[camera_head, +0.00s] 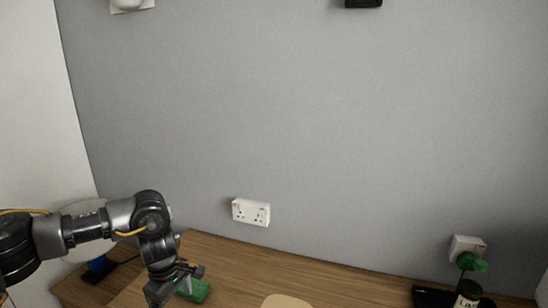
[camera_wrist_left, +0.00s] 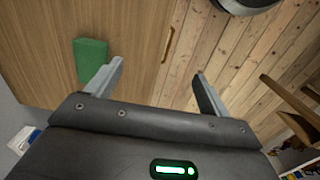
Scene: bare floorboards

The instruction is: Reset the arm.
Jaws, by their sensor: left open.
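My left arm comes in from the left in the head view and bends down over the wooden tabletop (camera_head: 245,262). Its gripper end is low in that view, partly cut off by the bottom edge. In the left wrist view my left gripper (camera_wrist_left: 158,78) is open, with its two fingers wide apart and nothing between them. A green block (camera_wrist_left: 91,62) lies on the wooden surface beside the left-hand finger, apart from it. The green block (camera_head: 197,291) also shows partly behind the gripper in the head view. My right gripper is in neither view.
A beige rounded object (camera_head: 286,301) is at the bottom edge. A dark bottle with a label (camera_head: 468,298) and a green object (camera_head: 470,262) stand at the right, near a wall socket. A blue object (camera_head: 98,268) is at the left. A double socket (camera_head: 251,211) is on the wall.

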